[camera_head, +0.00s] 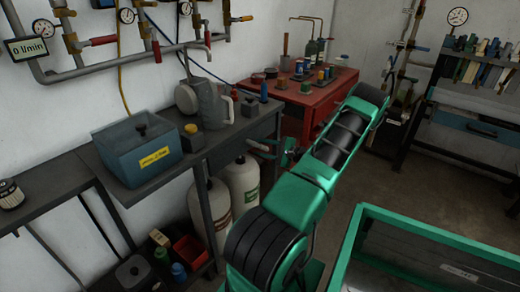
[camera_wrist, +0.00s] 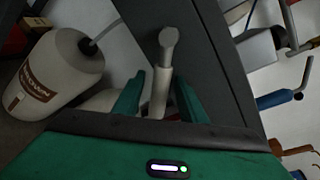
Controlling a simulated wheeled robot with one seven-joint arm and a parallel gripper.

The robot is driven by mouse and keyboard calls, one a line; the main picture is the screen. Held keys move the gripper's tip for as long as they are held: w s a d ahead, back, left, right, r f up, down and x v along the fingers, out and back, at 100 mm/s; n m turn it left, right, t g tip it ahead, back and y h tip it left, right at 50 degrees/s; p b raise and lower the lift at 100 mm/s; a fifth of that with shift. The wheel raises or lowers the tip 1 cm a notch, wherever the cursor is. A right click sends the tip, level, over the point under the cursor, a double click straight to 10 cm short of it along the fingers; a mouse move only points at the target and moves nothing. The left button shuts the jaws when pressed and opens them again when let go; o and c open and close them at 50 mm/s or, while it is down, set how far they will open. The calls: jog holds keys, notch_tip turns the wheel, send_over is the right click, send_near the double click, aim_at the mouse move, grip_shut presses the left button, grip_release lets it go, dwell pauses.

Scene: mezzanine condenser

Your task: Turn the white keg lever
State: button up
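A pale grey-white lever (camera_wrist: 164,82) with a rounded end stands in the middle of the wrist view. My gripper (camera_wrist: 158,88) has its two green fingers on either side of it, with slim gaps showing, so it looks open. I cannot tell whether either finger touches the lever. A white keg (camera_wrist: 62,75) with a brown-red label lies to the left in this view. In the head view, two white kegs (camera_head: 209,203) (camera_head: 242,183) stand under the dark bench, and my gripper (camera_head: 285,152) is by the bench's right end.
The dark bench (camera_head: 225,132) carries a blue-grey box (camera_head: 137,152) and a jug, close above the kegs. A red cabinet (camera_head: 312,97) stands behind my arm. A green-framed glass case (camera_head: 430,255) is at the front right. Floor shows at the right.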

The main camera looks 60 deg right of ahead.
jog(key=s+r, duration=0.1)
jog(key=s, duration=0.9)
jog(key=shift+s+r, duration=0.3)
